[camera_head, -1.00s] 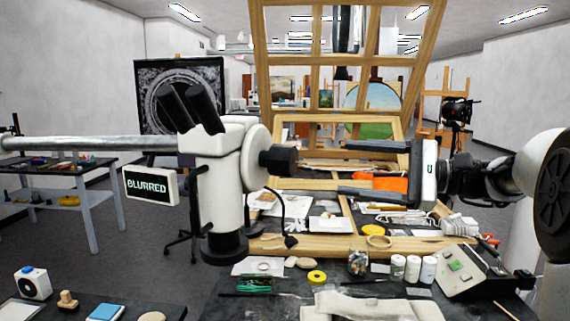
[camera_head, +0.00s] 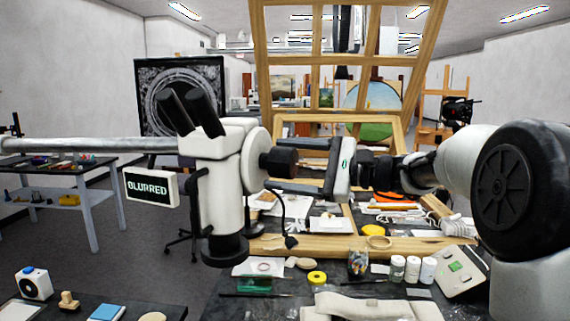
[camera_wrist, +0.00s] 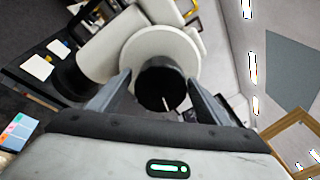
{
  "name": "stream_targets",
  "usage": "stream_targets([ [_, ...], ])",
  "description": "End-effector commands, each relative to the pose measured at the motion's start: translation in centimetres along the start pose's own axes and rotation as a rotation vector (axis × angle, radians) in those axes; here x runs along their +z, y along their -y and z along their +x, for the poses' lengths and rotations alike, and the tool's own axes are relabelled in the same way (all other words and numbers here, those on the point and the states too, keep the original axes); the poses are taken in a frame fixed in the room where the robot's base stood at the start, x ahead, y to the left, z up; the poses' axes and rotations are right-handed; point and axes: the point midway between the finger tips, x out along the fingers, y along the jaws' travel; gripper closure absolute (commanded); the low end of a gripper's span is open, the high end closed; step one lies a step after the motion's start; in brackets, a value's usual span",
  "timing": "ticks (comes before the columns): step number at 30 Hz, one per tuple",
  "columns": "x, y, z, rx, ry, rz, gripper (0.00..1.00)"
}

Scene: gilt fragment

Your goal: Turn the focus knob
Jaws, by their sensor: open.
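The black focus knob (camera_head: 280,161) sticks out from a round white disc on the right side of the white microscope (camera_head: 222,185). My gripper (camera_head: 284,164) is open, with one finger above the knob and one below it in the head view. In the wrist view the knob (camera_wrist: 161,86) lies between the two open fingers (camera_wrist: 158,92); a white line marks its face. Gaps show beside the knob, and I see no contact. A sign (camera_head: 151,187) on the microscope's left reads "BLURRED".
A metal boom (camera_head: 90,145) carries the microscope from the left. Below is a dark worktable with jars (camera_head: 412,268), yellow tape (camera_head: 317,278) and a wooden frame. A thin black cable (camera_head: 283,215) hangs under the knob. A side table (camera_head: 60,168) stands at left.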

Motion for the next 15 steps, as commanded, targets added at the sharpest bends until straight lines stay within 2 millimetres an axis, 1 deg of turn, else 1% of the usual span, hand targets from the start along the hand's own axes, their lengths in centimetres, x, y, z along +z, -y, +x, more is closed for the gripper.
stream_targets([
  [5, 0.01, -0.01, 0.01, 0.0, 0.0, 0.0, 0.29],
  [12, 0.02, -0.01, -0.01, 0.0, 0.001, 0.0, 0.69],
  [15, 0.03, 0.01, -0.01, 0.001, 0.001, 0.001, 0.7],
])
